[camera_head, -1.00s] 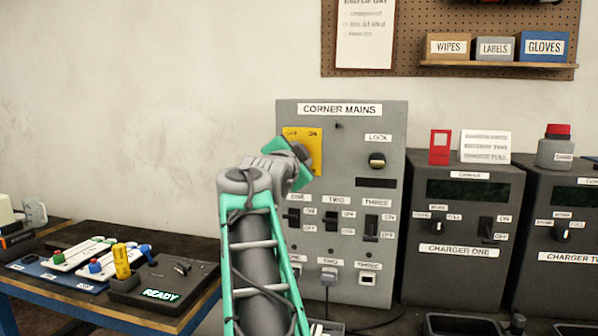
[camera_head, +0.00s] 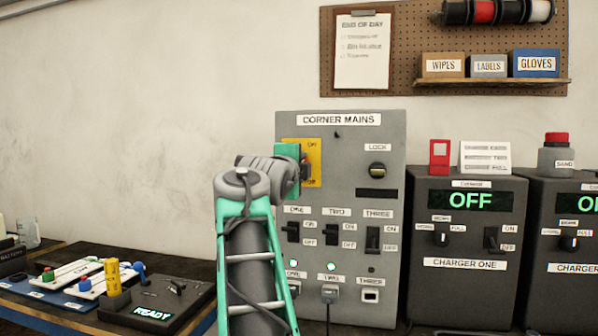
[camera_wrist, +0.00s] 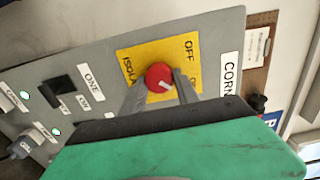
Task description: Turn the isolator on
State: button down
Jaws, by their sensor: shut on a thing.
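The isolator is a red round knob (camera_wrist: 158,77) with a white mark, on a yellow plate (camera_wrist: 135,57) lettered OFF and ON. In the wrist view the white mark slants toward the ON side, where the lettering is partly covered by a finger. My gripper (camera_wrist: 160,86) is shut on the knob, one grey finger on each side. In the head view my gripper (camera_head: 301,168) is at the yellow plate (camera_head: 316,150) on the grey CORNER MAINS panel (camera_head: 390,130), mostly hiding the knob.
Below are switches ONE (camera_head: 293,232), TWO (camera_head: 333,234) and THREE (camera_head: 372,240). Green lamps glow under ONE and TWO. CHARGER ONE (camera_head: 463,285) stands to the right with its display reading OFF. The wall left of the panel is clear.

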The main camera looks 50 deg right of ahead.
dwell(0.4)
jog(key=c, duration=0.9)
grip_release()
jog(key=v, duration=0.7)
jog(key=shift+s+a+b, duration=0.25)
jog(key=shift+a+b, duration=0.05)
jog(key=shift+a, duration=0.05)
